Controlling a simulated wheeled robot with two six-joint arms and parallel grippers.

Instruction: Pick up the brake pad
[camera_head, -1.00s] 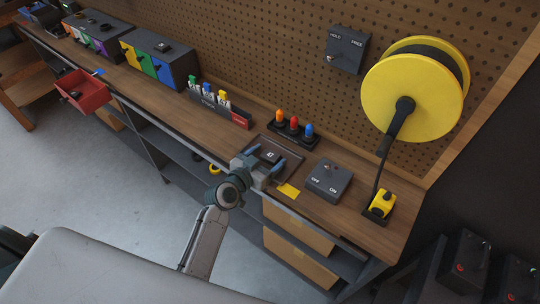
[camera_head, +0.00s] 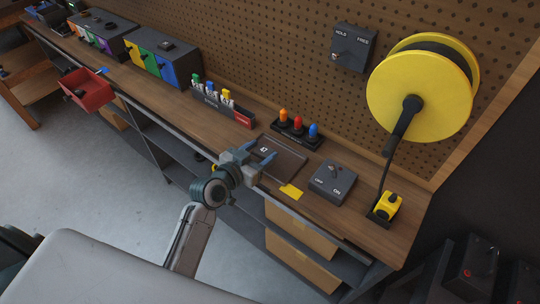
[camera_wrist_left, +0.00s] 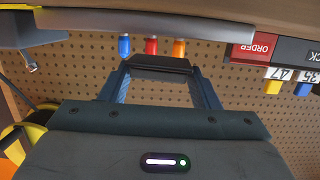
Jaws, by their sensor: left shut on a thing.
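The brake pad (camera_head: 264,149) is a small dark block with a pale "47" on top. My left gripper (camera_head: 257,154) is shut on it, with one blue-grey finger at each side. In the left wrist view the dark pad (camera_wrist_left: 160,64) spans the gap between the fingertips (camera_wrist_left: 160,72). The pad shows over the left side of a dark square tray (camera_head: 287,160) on the bench. It appears raised, but its exact height is hard to tell. My right gripper is not in view.
Behind the tray stands a holder with orange, red and blue pegs (camera_head: 297,124). A yellow tag (camera_head: 291,191) lies at its front, a grey switch box (camera_head: 333,180) at right. An order rack (camera_head: 222,104) stands left. A red drawer (camera_head: 87,90) juts out.

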